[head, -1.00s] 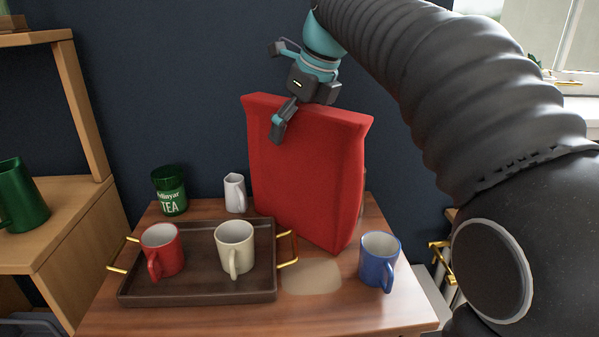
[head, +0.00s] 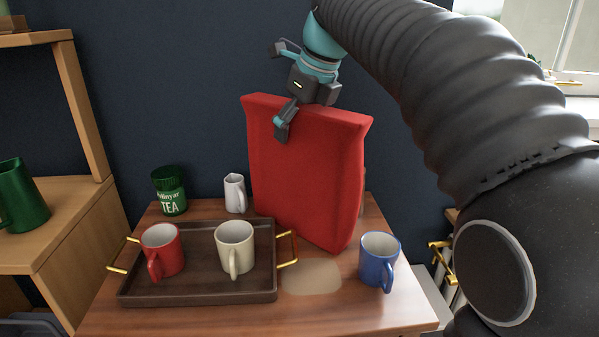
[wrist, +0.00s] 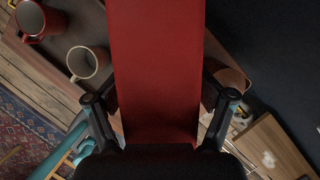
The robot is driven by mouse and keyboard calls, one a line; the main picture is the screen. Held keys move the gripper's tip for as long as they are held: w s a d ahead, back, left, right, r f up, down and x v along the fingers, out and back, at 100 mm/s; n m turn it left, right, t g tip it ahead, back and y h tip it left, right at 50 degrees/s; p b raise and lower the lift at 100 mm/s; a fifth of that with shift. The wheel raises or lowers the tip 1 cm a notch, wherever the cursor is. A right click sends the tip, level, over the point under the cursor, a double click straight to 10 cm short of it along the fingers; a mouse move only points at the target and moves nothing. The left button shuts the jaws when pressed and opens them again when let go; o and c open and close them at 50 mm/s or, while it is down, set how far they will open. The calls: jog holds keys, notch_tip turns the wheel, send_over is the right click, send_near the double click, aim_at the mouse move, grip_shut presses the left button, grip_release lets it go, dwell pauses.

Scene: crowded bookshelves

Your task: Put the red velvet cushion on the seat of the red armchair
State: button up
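The red velvet cushion (head: 305,175) stands upright on its edge on the wooden table, behind the mugs. My gripper (head: 300,112) is at its top edge, pointing down. One dark finger lies against the broad front face near the top; the other is hidden behind the cushion. In the wrist view the cushion (wrist: 158,70) fills the space between the two fingers, which appear to press on both sides. The cushion's bottom appears to be at table level. The red armchair is not in view.
A dark tray (head: 200,290) with gold handles holds a red mug (head: 162,250) and a cream mug (head: 234,248). A blue mug (head: 379,262) stands right. A green tea tin (head: 170,190) and white jug (head: 235,193) stand behind. A wooden shelf (head: 60,215) is at left.

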jog(key=shift+f, duration=0.25)
jog(key=shift+c, duration=0.3)
jog(key=shift+r, duration=6.3)
jog(key=s+d+b, duration=0.1)
jog(key=s+d, duration=1)
jog(key=shift+s+d+b, duration=0.25)
jog(key=shift+d+b, duration=0.1)
jog(key=shift+d, duration=0.05)
jog(key=shift+c, duration=0.2)
jog(key=shift+s+d, duration=0.5)
